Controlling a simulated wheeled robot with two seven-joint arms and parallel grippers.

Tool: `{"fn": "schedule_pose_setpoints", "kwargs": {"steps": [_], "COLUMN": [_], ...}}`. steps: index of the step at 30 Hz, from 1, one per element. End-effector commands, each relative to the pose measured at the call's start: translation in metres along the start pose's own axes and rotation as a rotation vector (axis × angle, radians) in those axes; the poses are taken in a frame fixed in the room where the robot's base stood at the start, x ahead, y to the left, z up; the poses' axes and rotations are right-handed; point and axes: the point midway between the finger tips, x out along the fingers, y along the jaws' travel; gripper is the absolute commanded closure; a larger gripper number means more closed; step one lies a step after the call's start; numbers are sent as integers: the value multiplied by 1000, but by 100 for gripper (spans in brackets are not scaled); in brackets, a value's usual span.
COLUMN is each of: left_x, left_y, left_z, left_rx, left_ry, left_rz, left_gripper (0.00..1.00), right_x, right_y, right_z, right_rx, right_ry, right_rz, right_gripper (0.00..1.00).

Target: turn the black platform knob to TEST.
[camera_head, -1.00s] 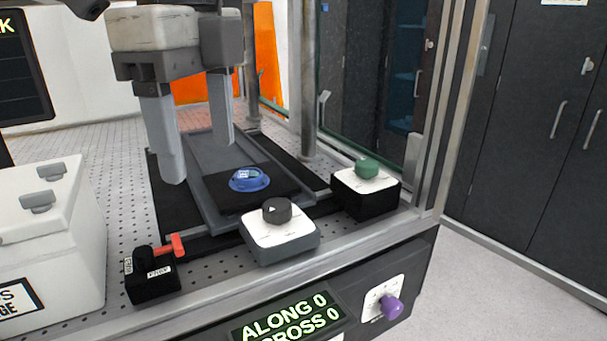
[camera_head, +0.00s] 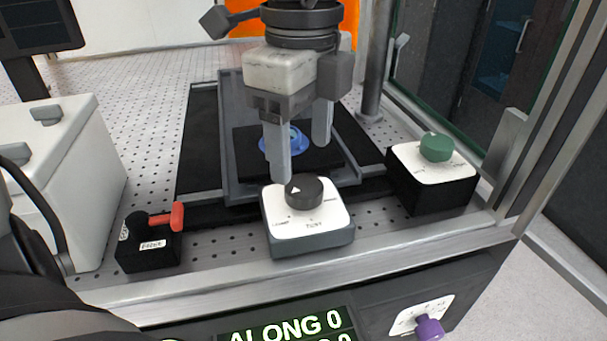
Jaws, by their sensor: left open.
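The black platform knob (camera_head: 306,193) sits on a white-topped grey box (camera_head: 335,234) at the front of the platform. A white triangle mark shows on the left part of its top. The word TEST is printed below the knob, on the near side of the plate; other labels at left and right are too small to read surely. My left gripper (camera_head: 300,162) is above and just behind the knob, pointing down, its fingers apart and nothing between them. Its left finger reaches down close to the knob's left rear; I cannot tell whether it touches. My right gripper is not seen.
A green knob (camera_head: 437,147) on a black box stands to the right. A red lever (camera_head: 178,216) on a black block stands to the left. A blue round part (camera_head: 270,142) lies behind the gripper. A purple knob (camera_head: 429,329) and display (camera_head: 285,325) are on the front panel.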

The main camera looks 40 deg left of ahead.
Motion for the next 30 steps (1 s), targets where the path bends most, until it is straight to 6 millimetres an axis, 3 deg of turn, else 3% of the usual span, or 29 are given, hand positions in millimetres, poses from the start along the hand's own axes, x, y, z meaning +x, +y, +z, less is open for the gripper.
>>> {"fn": "schedule_pose_setpoints", "kwargs": {"steps": [3, 9, 21, 26, 30], "left_x": [24, 47, 54, 54, 54], "left_y": [1, 0, 0, 0, 0], "left_z": [0, 0, 0, 0, 0], "left_rx": [1, 0, 0, 0, 1], "left_ry": [-1, -1, 0, 0, 0], "left_rz": [6, 2, 0, 0, 0], "left_gripper": [35, 35, 35, 80, 80], "right_x": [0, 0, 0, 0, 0], "right_y": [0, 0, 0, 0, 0], "right_z": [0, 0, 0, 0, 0], "right_rx": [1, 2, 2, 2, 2], "right_ry": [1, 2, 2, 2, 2], "right_rz": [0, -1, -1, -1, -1], "right_gripper": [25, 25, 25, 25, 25]}}
